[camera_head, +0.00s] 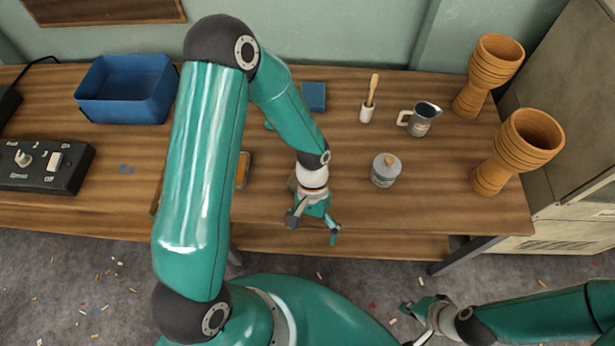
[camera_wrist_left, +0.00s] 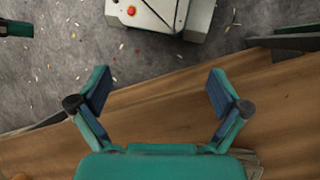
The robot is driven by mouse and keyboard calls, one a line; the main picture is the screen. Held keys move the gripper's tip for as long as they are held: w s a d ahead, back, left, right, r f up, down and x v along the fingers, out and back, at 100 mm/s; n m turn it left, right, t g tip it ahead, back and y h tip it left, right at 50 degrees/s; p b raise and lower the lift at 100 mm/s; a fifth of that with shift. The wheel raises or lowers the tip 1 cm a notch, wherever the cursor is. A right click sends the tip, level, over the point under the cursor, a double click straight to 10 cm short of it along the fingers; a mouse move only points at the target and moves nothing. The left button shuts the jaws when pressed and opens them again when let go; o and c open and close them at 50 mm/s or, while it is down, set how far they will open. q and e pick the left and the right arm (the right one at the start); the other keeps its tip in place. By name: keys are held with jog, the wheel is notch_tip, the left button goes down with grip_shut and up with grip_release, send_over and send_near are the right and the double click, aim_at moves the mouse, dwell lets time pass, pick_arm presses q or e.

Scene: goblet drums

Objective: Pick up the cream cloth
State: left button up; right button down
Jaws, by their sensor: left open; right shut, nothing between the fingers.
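The cream cloth is not clearly visible. A small pale patch (camera_head: 293,180) beside my left wrist in the head view may be part of it, mostly hidden by the arm. A pale edge (camera_wrist_left: 250,160) also shows behind the gripper at the lower right of the left wrist view. My left gripper (camera_head: 313,227) is open and empty near the front edge of the wooden table (camera_head: 440,205). Its spread fingers show in the left wrist view (camera_wrist_left: 160,88), with bare wood and floor beyond. My right gripper (camera_head: 410,310) is shut and empty, off the table's front at lower right.
A grey lidded jar (camera_head: 386,171), steel jug (camera_head: 422,120), brush in a white holder (camera_head: 367,108) and two goblet drums (camera_head: 515,150) (camera_head: 487,75) stand right. A blue bin (camera_head: 125,90), blue block (camera_head: 314,96), orange-lined tray (camera_head: 243,170) and switch box (camera_head: 42,166) are left and behind.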

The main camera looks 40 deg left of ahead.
pick_arm(q)
jog(key=w+a+r+y+b, duration=0.1)
jog(key=w+a+r, duration=0.2)
jog(key=w+r, duration=0.1)
jog(key=w+a+r+t+y+b, duration=0.1)
jog(key=w+a+r+b, duration=0.1)
jog(key=w+a+r, duration=0.1)
jog(key=shift+w+a+r, duration=0.35)
jog(key=shift+w+a, duration=0.15)
jog(key=shift+a, duration=0.05)
jog(key=w+a+r+t+y+b, duration=0.1)
jog(key=w+a+r+t+b, duration=0.25)
jog(key=r, duration=0.55)
jog(key=shift+n, duration=0.3)
jog(key=f+b, duration=0.1)
jog(key=f, duration=1)
jog(key=shift+w+f, duration=0.15)
jog(key=shift+w, duration=0.05)
jog(key=shift+w+f, duration=0.25)
jog(key=shift+f, duration=1.15)
jog(key=shift+w+f, duration=0.2)
jog(key=shift+f, duration=1.15)
jog(key=c, duration=1.1)
jog(key=shift+r, duration=0.1)
notch_tip(320, 180, up, 20)
jog(key=p, duration=0.2)
